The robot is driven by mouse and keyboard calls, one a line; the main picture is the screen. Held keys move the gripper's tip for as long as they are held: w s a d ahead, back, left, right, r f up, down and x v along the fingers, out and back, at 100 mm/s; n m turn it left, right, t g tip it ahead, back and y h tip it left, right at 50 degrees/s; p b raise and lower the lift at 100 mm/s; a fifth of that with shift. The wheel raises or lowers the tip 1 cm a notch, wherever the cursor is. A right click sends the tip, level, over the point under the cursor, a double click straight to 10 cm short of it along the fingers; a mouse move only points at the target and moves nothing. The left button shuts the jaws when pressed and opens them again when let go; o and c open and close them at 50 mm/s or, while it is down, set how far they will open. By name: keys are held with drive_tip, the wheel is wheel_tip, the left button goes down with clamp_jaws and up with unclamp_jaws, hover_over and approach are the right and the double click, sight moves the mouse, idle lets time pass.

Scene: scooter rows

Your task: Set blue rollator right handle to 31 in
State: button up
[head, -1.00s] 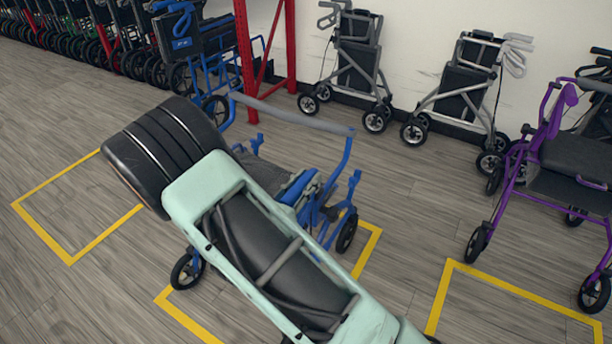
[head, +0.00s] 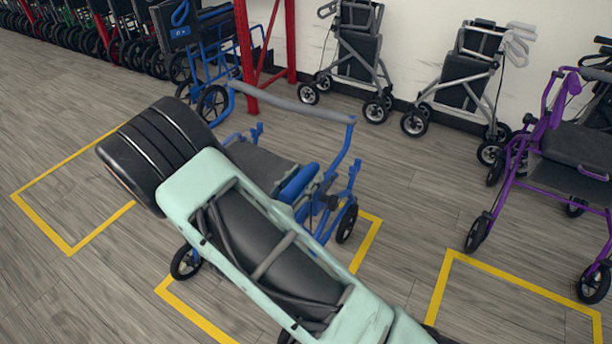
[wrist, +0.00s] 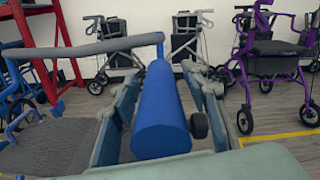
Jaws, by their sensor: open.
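The blue rollator (head: 345,190) stands inside a yellow floor outline in the head view, with a grey back bar and a dark seat. One of its handles, a thick blue grip (head: 298,182), shows just beyond my pale green arm. In the wrist view this blue handle (wrist: 160,115) points toward the camera, between the two fingers of my gripper (wrist: 163,115). The fingers are apart, one on each side of it, and the left one is very close to it. Whether either touches is unclear. In the head view my arm hides the gripper and part of the rollator. No height marks are readable.
A purple rollator (head: 515,190) stands to the right, two grey rollators (head: 360,55) along the wall. A blue wheelchair (head: 208,60) and a red rack (head: 246,55) are behind left. Open floor (head: 395,235) lies between the blue and purple rollators.

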drive_tip(key=v, duration=1.1)
